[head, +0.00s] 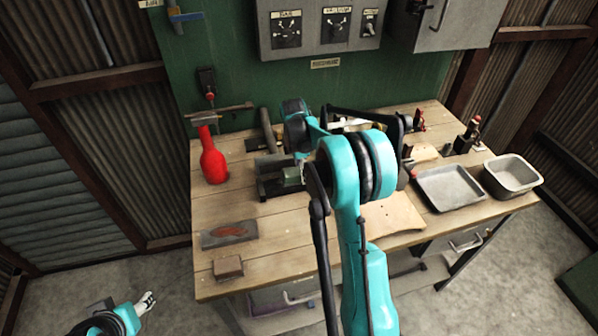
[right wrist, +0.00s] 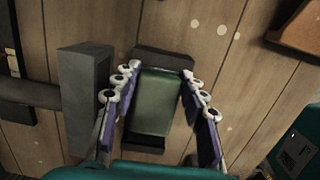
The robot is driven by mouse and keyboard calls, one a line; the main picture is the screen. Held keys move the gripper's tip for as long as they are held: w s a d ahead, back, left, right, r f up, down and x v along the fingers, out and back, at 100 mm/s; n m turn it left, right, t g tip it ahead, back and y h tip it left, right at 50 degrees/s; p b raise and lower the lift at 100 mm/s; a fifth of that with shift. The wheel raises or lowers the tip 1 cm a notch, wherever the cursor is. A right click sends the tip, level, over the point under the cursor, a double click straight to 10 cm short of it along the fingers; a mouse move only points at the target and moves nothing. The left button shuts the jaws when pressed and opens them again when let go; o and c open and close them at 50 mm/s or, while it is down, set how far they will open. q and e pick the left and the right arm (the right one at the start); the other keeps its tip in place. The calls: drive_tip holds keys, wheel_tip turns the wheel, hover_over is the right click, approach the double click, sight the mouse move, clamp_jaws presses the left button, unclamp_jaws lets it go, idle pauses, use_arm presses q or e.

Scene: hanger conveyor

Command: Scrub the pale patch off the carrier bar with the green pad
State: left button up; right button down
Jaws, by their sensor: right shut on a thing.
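The green pad (right wrist: 155,100) is a block between the two fingers of my right gripper (right wrist: 160,104), which is shut on it. A dark piece (right wrist: 165,59) shows at the pad's far end; I cannot tell if they touch. In the head view the pad (head: 291,175) is at the bench's left-centre, partly hidden by my right arm. I cannot make out a pale patch. My left gripper (head: 147,301) is low at the left, off the bench.
A red bottle (head: 213,163), a grey plate with a rusty mark (head: 213,238) and a brown block (head: 228,267) are on the left of the bench (head: 278,240). A shallow tray (head: 450,188) and a deeper pan (head: 512,175) are on the right.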

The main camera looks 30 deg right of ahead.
drive_tip(key=shift+s+d+r+p, duration=0.1)
drive_tip(key=shift+d+r+p, duration=0.25)
drive_tip(key=shift+d+r, duration=0.15)
drive_tip(key=shift+r+p, duration=1.55)
drive_tip(key=shift+r, duration=0.95)
drive_tip(key=shift+a, duration=0.1)
drive_tip(key=shift+r, duration=0.25)
drive_tip(key=shift+r+p, duration=1)
drive_tip(key=shift+r, duration=0.3)
